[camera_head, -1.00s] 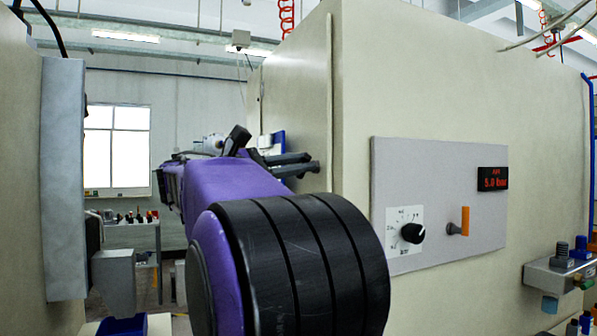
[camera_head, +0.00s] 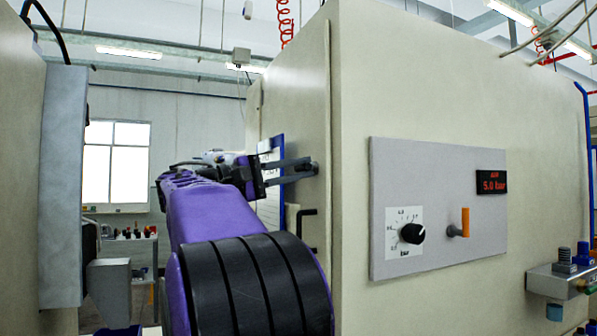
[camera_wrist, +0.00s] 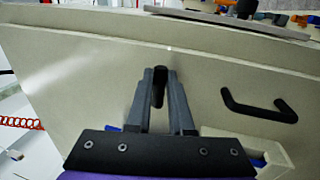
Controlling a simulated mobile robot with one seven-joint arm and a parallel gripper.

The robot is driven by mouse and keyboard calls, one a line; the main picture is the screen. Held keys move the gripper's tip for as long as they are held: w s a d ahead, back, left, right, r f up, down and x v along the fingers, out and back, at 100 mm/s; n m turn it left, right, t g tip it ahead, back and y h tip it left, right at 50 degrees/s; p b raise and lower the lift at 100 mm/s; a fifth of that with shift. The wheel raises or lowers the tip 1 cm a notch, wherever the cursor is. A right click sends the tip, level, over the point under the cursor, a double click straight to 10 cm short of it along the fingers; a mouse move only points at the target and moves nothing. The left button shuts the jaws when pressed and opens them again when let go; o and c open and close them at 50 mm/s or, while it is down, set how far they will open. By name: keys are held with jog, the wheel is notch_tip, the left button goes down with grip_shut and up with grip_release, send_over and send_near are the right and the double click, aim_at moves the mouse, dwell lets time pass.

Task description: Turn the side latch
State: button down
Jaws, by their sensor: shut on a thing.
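The side latch is a small dark piece on the narrow side face of the large beige cabinet (camera_head: 445,90). In the wrist view the latch (camera_wrist: 158,90) stands upright between the two grey fingers of my gripper (camera_wrist: 159,76), which are shut on it. In the head view my gripper (camera_head: 300,169) reaches from the left to the side face, close to its front edge. The latch itself is largely hidden there by the fingers.
A black bar handle (camera_head: 303,228) is on the same side face below my gripper; it also shows in the wrist view (camera_wrist: 258,106). The front panel (camera_head: 440,160) carries a dial, an orange-tipped switch and a red display. A grey box (camera_head: 63,185) stands at the left.

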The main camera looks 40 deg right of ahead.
jog(key=shift+m, duration=0.3)
jog(key=c, duration=0.8)
grip_release()
jog(key=p+v, duration=0.1)
jog(key=v, duration=1.6)
jog(key=shift+w+a+f+p, duration=0.15)
jog(key=shift+f+p, duration=0.05)
jog(key=shift+p, duration=0.1)
